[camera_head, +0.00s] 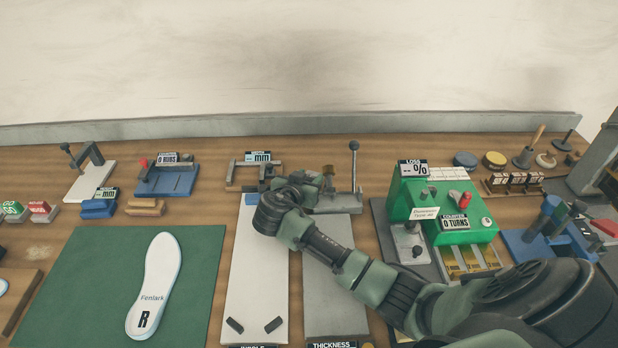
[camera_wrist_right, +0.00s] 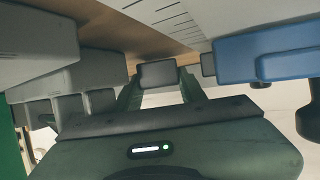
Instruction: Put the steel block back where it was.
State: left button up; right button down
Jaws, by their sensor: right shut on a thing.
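In the right wrist view, a small grey block (camera_wrist_right: 158,74), which looks like the steel block, sits between the two green fingertips of my right gripper (camera_wrist_right: 160,88). The gripper is shut on it. In the head view, my right gripper (camera_head: 312,186) is at the back of the table, near the far end of the white insole board and the grey thickness plate. The wrist hides most of the block there, and I cannot tell whether it touches anything beneath. My left gripper is not in view.
The white board (camera_head: 258,285) and grey thickness plate (camera_head: 331,300) lie below my right arm. A stand with an upright lever (camera_head: 354,165) is just right of the gripper. A green machine (camera_head: 440,205) stands further right. A green mat (camera_head: 95,290) holds an insole (camera_head: 157,275).

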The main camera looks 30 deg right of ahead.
jog(key=shift+s+f, duration=0.15)
jog(key=shift+f, duration=0.15)
